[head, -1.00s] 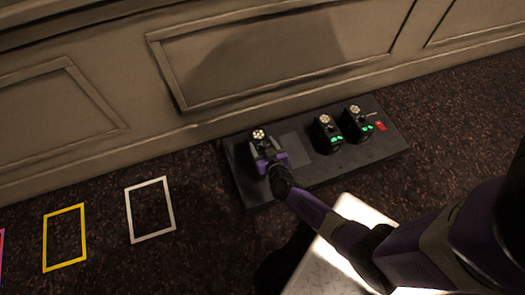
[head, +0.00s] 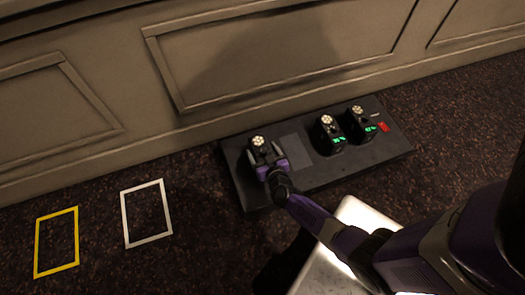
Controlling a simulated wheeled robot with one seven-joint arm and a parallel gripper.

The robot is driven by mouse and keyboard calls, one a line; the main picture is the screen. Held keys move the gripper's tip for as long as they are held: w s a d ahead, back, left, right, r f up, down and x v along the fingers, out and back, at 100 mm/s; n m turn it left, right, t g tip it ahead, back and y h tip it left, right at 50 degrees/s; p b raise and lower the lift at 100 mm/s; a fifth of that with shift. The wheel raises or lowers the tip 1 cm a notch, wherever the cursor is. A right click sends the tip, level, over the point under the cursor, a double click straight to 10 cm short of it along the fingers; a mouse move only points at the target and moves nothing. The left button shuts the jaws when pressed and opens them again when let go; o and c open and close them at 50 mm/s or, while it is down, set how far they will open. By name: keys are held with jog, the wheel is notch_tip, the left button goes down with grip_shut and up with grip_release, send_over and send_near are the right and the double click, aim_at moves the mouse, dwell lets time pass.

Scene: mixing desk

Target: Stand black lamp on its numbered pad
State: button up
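A black lamp (head: 258,142) with a pale round cluster on top stands upright at the left end of the low black platform (head: 254,196). My gripper (head: 265,158) is at this lamp from the near side. Its fingers look spread, one on each side of the lamp body. The lamp's lower front and whatever number is under it are hidden by the gripper. A bare, lighter grey pad (head: 296,149) lies just right of the lamp.
Two similar lamps, one middle (head: 327,122) and one right (head: 355,112), stand on the platform near green lit digits. A red label (head: 384,127) is at the right. White (head: 168,208) and yellow (head: 77,238) outlines lie empty on the carpet. A panelled wall (head: 270,60) is close behind.

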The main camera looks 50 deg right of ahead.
jog(key=shift+r, duration=0.1)
jog(key=shift+s+a+r+p, duration=0.1)
jog(key=shift+s+r+p, duration=0.1)
jog(key=shift+p, duration=0.1)
jog(key=s+a+r+n+t+y+p, duration=0.2)
jog(key=s+a+r+p, duration=0.4)
jog(key=s+a+r, duration=0.8)
jog(key=s+a+r+n+y, duration=0.1)
jog(key=s+a+r, duration=0.1)
jog(key=r, duration=0.7)
jog(key=s+a+r+n+t+y, duration=0.1)
jog(key=s+r, duration=0.4)
jog(key=r, duration=0.5)
jog(key=s+a+r+n+y, duration=0.2)
jog(key=s+a+r+y, duration=0.1)
jog(key=r, duration=0.6)
jog(key=shift+s+a+r+n+t, duration=0.25)
jog(key=shift+s+r+n+t, duration=0.05)
jog(key=shift+s+n, duration=0.1)
jog(key=shift+r, duration=0.1)
